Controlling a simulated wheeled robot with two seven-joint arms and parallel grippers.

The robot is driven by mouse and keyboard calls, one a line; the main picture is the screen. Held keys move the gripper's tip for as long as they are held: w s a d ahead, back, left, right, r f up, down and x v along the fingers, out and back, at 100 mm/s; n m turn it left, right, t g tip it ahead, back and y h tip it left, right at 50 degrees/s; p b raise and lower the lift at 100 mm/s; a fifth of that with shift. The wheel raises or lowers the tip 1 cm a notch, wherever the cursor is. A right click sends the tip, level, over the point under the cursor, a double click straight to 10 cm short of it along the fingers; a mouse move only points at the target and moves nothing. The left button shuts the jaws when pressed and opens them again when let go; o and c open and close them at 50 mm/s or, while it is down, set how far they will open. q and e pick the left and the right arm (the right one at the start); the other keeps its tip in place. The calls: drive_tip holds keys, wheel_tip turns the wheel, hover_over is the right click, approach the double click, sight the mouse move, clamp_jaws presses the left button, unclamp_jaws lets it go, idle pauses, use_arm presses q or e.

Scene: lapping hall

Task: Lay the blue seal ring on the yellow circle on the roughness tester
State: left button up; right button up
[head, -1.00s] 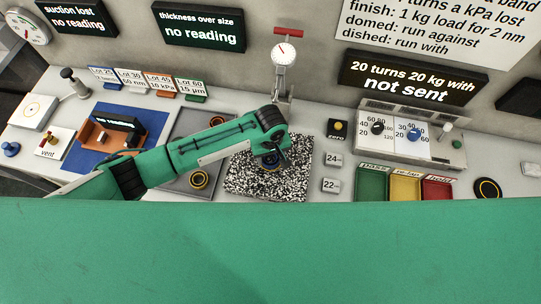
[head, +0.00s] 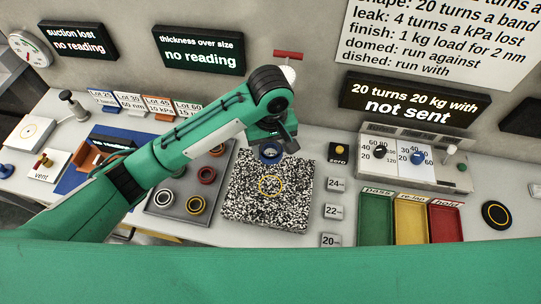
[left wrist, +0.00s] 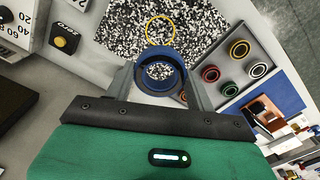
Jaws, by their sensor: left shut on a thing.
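The blue seal ring (head: 269,152) is held by my left gripper (head: 272,140), whose fingers are shut on it. In the left wrist view the ring (left wrist: 161,72) sits between the two fingers, its open middle facing the camera. It hangs over the rear part of a black-and-white speckled plate (head: 240,205), apart from the yellow circle (head: 271,185) drawn there. A white box (head: 22,133) at the far left bears a faint yellowish circle; I cannot tell surely which is the roughness tester. My right gripper is not in view.
A grey tray (head: 177,222) with several coloured rings lies left of the plate. A dial gauge stand is partly hidden behind my left arm. Number blocks (head: 334,184) and green, yellow and red bins (head: 377,218) stand to the right.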

use_arm(q)
drive_tip(key=shift+a+r, duration=0.1)
drive_tip(key=shift+r, duration=0.6)
